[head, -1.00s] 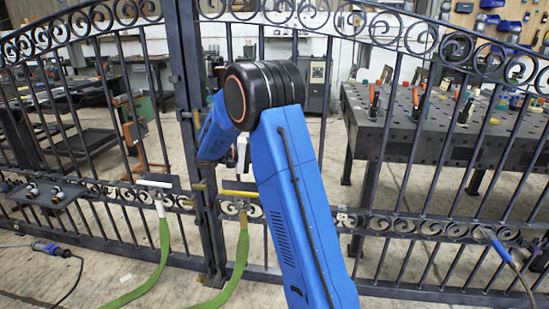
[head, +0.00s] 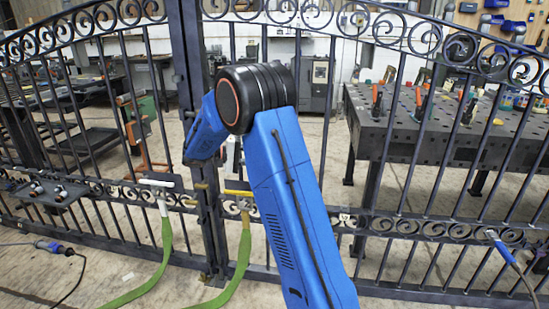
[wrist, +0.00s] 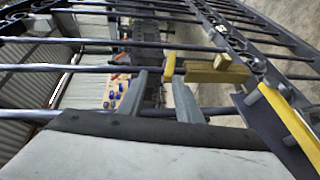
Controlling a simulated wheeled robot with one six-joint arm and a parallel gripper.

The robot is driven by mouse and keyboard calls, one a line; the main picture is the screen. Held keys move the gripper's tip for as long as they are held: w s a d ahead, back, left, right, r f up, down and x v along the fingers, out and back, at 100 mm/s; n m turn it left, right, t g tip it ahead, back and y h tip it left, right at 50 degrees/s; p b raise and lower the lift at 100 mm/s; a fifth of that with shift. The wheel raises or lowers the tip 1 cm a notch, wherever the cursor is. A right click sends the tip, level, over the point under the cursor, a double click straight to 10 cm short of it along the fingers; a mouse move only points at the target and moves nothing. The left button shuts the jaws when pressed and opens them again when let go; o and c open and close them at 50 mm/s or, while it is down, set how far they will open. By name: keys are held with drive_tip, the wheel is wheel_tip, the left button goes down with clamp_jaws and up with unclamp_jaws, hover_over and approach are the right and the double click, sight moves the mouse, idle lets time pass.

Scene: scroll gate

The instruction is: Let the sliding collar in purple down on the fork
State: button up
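I cannot make out a purple collar in either view. Brass-coloured latch pieces (head: 201,186) sit where the two gate leaves meet, low in the head view. In the wrist view, a narrow brass piece (wrist: 169,66) stands just beyond my fingertips and a brass block (wrist: 211,72) lies to its right. I cannot tell which of them is the fork. My gripper (wrist: 161,80) is open, its two grey fingers apart with nothing visibly held between them. In the head view my blue arm hides the gripper.
A yellow handle (head: 238,193) and a white handle (head: 156,183), each with a green strap, are on the gate beside the meeting posts. A dark shelf (head: 52,194) is at left. The dark gate bars (head: 395,180) span the view, with a perforated workbench (head: 400,125) behind.

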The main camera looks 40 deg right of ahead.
drive_tip(key=v, duration=1.2)
drive_tip(key=shift+a, duration=0.3)
drive_tip(key=shift+w, duration=0.1)
